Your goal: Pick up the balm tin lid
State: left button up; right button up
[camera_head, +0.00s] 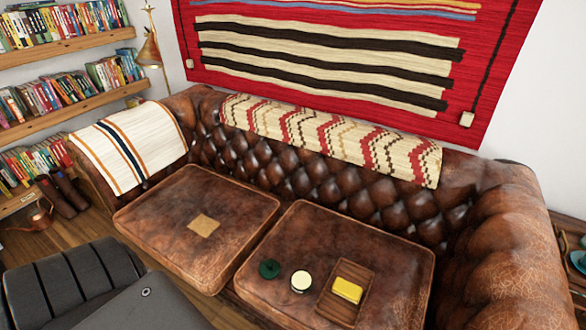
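A small dark green round piece (269,269), which looks like the balm tin lid, lies on the right seat cushion (378,262) of a brown leather sofa, near the cushion's left edge. Just right of it and apart from it stands a round dark tin (301,282) with a pale cream top, which looks like open balm. The lid is small in the picture, and I cannot tell which side faces up. Neither of my grippers shows in the head view.
A wooden tray (362,281) with a yellow block (347,290) is right of the tin. A tan square patch (203,225) lies on the left cushion (160,213). The tufted backrest (330,187) and right armrest (510,245) rise around the seat. The right cushion's back half is clear.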

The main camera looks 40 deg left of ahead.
aim_at(270, 269)
jog(key=u, duration=1.1)
